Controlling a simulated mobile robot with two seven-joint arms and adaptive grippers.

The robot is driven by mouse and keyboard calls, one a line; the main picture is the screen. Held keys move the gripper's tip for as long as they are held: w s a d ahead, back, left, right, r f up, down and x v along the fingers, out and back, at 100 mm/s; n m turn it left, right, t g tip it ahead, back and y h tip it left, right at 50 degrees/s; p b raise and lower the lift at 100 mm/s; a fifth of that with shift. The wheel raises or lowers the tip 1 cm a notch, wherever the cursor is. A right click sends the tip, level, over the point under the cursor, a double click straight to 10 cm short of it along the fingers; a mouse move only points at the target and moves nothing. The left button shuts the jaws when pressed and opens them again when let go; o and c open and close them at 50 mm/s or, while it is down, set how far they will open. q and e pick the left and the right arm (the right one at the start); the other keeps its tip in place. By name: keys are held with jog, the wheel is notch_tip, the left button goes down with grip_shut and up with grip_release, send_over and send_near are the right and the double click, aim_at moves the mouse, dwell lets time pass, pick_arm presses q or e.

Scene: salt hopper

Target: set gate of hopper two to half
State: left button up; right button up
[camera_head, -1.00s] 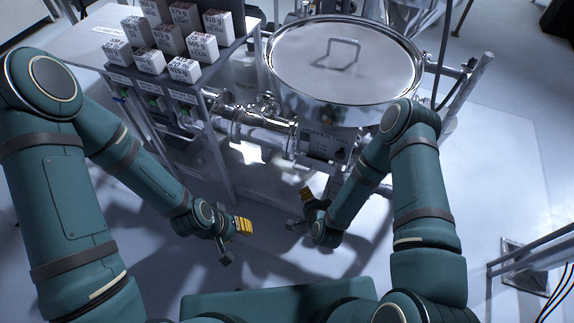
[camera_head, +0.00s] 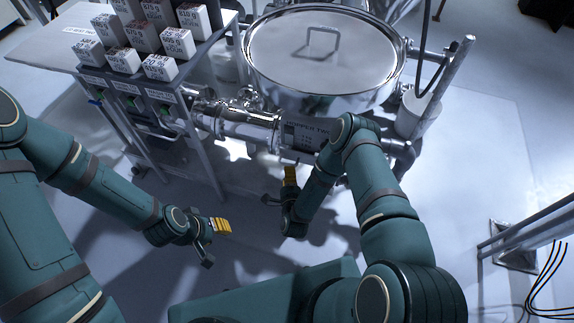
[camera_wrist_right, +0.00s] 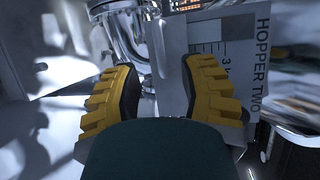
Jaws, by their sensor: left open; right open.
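The label plate marked HOPPER TWO (camera_wrist_right: 245,60), with a printed scale, faces me in the right wrist view. It also shows on the steel outlet in the head view (camera_head: 301,136), below the lidded round hopper (camera_head: 325,62). A flat grey upright part (camera_wrist_right: 171,70) stands between my right fingers in the wrist view; I cannot tell whether it is the gate's handle. My right gripper (camera_head: 278,187), with yellow ribbed pads, is open and empty just in front of the outlet. My left gripper (camera_head: 214,243) is open and empty, lower left, away from the hopper.
A horizontal steel pipe (camera_head: 235,125) runs left from the outlet. A white cylindrical container (camera_head: 418,112) is at the hopper's right.

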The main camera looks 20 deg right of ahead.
aim_at(287, 163)
jog(key=b+x, duration=0.1)
jog(key=x, duration=0.5)
jog(key=shift+w, duration=0.1)
grip_shut()
